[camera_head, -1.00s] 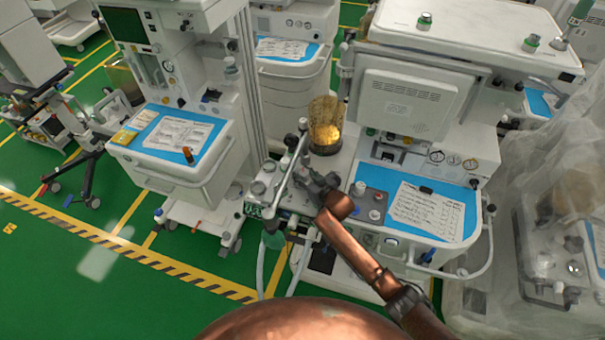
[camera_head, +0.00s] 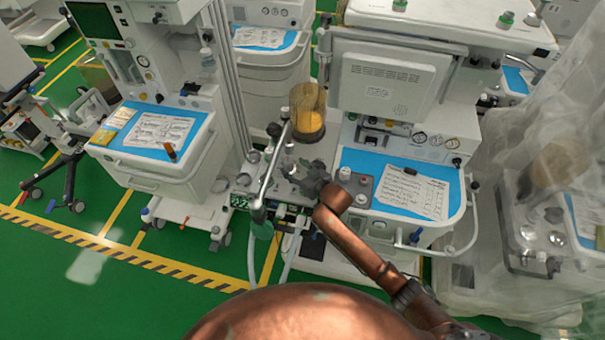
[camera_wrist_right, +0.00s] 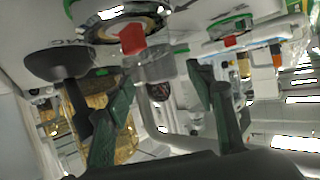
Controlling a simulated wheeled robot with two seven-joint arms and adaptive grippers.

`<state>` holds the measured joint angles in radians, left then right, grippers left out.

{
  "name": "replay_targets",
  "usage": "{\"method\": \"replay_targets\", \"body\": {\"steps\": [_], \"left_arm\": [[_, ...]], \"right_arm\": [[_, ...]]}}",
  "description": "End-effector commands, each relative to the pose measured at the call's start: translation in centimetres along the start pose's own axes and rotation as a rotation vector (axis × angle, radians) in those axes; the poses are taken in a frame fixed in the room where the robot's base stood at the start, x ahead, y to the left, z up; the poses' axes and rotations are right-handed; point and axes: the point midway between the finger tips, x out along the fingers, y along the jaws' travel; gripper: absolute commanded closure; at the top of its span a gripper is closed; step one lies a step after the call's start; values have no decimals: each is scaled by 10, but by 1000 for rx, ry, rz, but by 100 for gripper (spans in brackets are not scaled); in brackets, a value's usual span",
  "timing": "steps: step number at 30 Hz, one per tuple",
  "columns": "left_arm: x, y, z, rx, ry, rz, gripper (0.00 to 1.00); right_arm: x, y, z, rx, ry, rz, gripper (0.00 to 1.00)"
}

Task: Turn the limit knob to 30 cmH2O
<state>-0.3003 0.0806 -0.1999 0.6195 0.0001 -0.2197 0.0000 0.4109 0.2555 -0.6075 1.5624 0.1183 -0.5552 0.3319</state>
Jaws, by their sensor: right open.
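My right gripper (camera_head: 308,181) is over the metal breathing block of the middle cart, near the amber canister (camera_head: 307,112). In the right wrist view its two dark green fingers (camera_wrist_right: 165,103) stand wide apart, with nothing gripped between them. A dark rounded knob-like part (camera_wrist_right: 58,63) is beyond the left finger, and a silver-rimmed round part (camera_wrist_right: 125,22) with a red block (camera_wrist_right: 132,39) is above the gap. I cannot tell which part is the limit knob, and no 30 cmH2O mark is readable. My left gripper is not in view.
A silver tube (camera_head: 270,167) rises beside the block, with hoses below. A blue worktop (camera_head: 350,160) with a paper sheet (camera_head: 412,191) lies to the right. Another cart (camera_head: 160,170) stands left, and a plastic-covered machine (camera_head: 550,210) stands right. Green floor (camera_head: 100,285) is open at lower left.

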Motion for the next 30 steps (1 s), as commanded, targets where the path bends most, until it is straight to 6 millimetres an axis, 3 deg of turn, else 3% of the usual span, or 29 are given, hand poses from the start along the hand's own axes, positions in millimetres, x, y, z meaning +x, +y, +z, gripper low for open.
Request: {"method": "replay_targets", "body": {"steps": [6, 12, 30], "left_arm": [[0, 0, -1, 0, 1, 1, 100], [0, 1, -1, 0, 1, 1, 100], [0, 1, -1, 0, 1, 1, 100]], "right_arm": [[-41, 0, 0, 0, 1, 0, 50], [-61, 0, 0, 0, 0, 0, 50], [-64, 0, 0, 0, 0, 0, 50]]}}
